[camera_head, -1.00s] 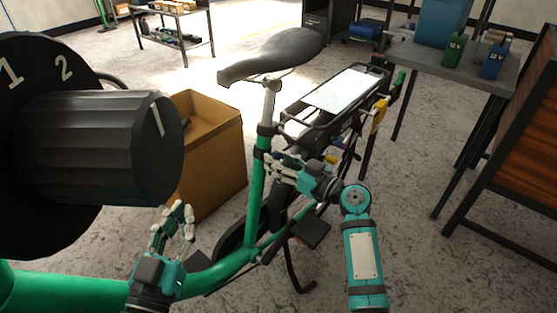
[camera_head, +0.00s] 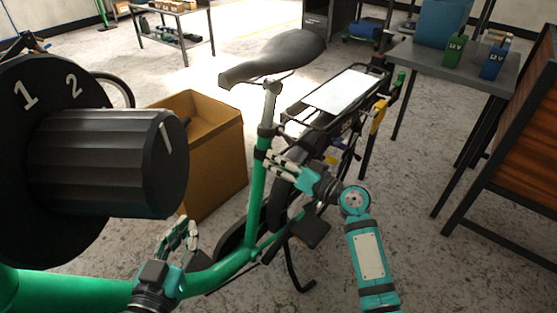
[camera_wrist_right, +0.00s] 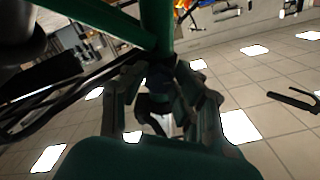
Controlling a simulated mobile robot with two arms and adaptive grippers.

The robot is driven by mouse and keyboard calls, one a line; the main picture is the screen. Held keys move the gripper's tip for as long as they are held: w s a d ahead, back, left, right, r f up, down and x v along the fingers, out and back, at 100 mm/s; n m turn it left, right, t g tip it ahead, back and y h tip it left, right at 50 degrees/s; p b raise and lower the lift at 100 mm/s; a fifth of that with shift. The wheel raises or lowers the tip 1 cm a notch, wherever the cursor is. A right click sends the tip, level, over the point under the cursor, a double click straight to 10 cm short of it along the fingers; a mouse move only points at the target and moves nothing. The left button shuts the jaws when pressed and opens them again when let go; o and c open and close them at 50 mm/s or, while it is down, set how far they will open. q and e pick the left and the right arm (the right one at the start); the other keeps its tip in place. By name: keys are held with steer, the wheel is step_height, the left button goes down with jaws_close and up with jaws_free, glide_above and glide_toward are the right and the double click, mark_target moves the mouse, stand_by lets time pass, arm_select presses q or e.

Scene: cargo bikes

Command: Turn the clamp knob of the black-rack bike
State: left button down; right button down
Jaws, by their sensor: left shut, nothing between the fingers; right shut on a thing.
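The black-rack bike has a green frame (camera_head: 258,190), a black saddle and a black rear rack (camera_head: 335,103). My right gripper (camera_head: 268,158) is at its seat tube, just below the dark clamp collar (camera_head: 266,131). It is shut on a small part there, taken to be the clamp knob, which its fingers mostly hide. In the right wrist view the fingers (camera_wrist_right: 163,85) close around a dark part below the green tube (camera_wrist_right: 157,25). My left gripper (camera_head: 183,232) is shut and empty, low in front of the bike, above the green lower tube.
A large black dial (camera_head: 110,160) marked 1 and 2 fills the left foreground. A cardboard box (camera_head: 212,155) stands behind the frame. A grey table (camera_head: 420,62) with green and blue items and a wooden-sided crate (camera_head: 520,150) stand right. The floor between is clear.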

steer(key=shift+f, duration=0.1)
stand_by(0.4)
steer(key=c, duration=1)
jaws_free()
steer(key=v, duration=1.2)
